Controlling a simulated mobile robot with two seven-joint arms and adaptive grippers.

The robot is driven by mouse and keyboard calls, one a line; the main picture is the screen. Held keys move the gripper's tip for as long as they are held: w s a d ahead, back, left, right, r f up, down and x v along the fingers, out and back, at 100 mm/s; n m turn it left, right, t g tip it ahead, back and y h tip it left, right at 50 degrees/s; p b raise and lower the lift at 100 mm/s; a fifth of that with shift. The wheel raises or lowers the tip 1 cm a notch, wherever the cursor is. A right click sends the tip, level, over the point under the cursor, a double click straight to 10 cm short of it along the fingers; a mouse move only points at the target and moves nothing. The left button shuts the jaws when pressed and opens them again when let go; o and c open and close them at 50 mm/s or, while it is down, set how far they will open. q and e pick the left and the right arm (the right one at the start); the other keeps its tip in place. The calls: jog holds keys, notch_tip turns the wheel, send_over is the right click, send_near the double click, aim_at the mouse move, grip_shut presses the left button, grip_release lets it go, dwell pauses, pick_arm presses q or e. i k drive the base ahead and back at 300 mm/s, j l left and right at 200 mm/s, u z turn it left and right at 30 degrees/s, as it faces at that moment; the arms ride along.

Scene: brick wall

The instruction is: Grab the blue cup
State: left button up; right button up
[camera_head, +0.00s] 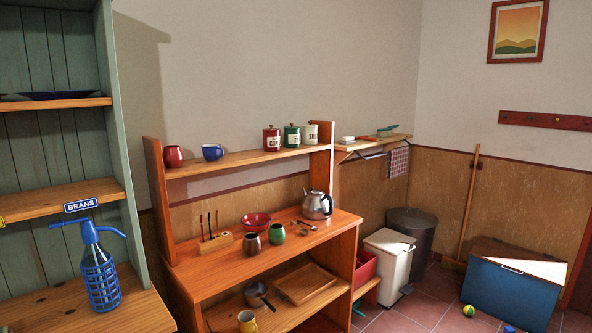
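The blue cup (212,152) stands upright on the upper shelf of the wooden unit, near its left end. A dark red cup-like vessel (173,156) stands just left of it, a small gap apart. Neither of my grippers shows in the head view, and nothing touches the blue cup.
Canisters (292,136) stand further right on the same shelf (240,159). Below, the counter (208,262) holds a kettle (317,205), a red bowl (256,221) and small vessels. A green cabinet (118,150) stands at left with a blue siphon bottle (99,270).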

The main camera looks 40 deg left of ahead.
aim_at(211, 152)
jog(key=i+u, duration=0.3)
jog(key=i+l+u, duration=0.35)
jog(key=i, duration=0.15)
jog(key=i+l+u, duration=0.15)
jog(key=i+u, duration=0.15)
jog(key=i+l, duration=0.05)
jog(key=i, duration=0.05)
